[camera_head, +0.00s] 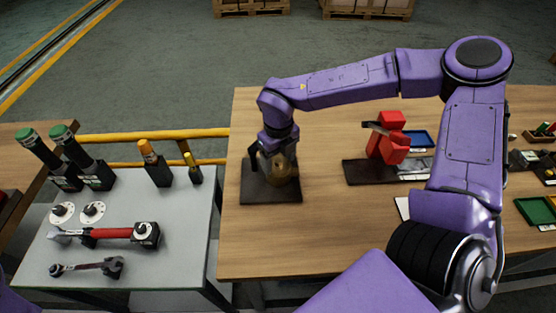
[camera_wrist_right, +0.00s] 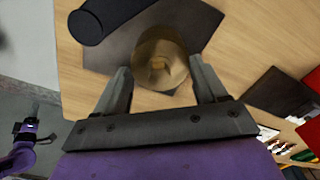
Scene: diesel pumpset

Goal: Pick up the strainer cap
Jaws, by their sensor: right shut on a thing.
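A brass-coloured, round strainer cap (camera_wrist_right: 160,60) shows between the two fingers of my right gripper (camera_wrist_right: 161,82) in the right wrist view. In the head view, the cap (camera_head: 281,168) is partly hidden by my right gripper (camera_head: 277,152), which reaches down over the dark base plate (camera_head: 270,196) on the wooden table. The gripper is shut on the cap. I cannot tell whether the cap is clear of what lies below it. Part of my left arm, with its gripper (camera_wrist_right: 28,128), shows small at the left of the right wrist view; its jaws are too small to read.
A black cylindrical part (camera_wrist_right: 86,26) stands beside the cap. A red assembly (camera_head: 388,140) on a dark plate is to the right. A grey table (camera_head: 185,215) at left holds green-capped bottles (camera_head: 82,155), an orange-capped bottle (camera_head: 155,163) and tools. The wood at front centre is clear.

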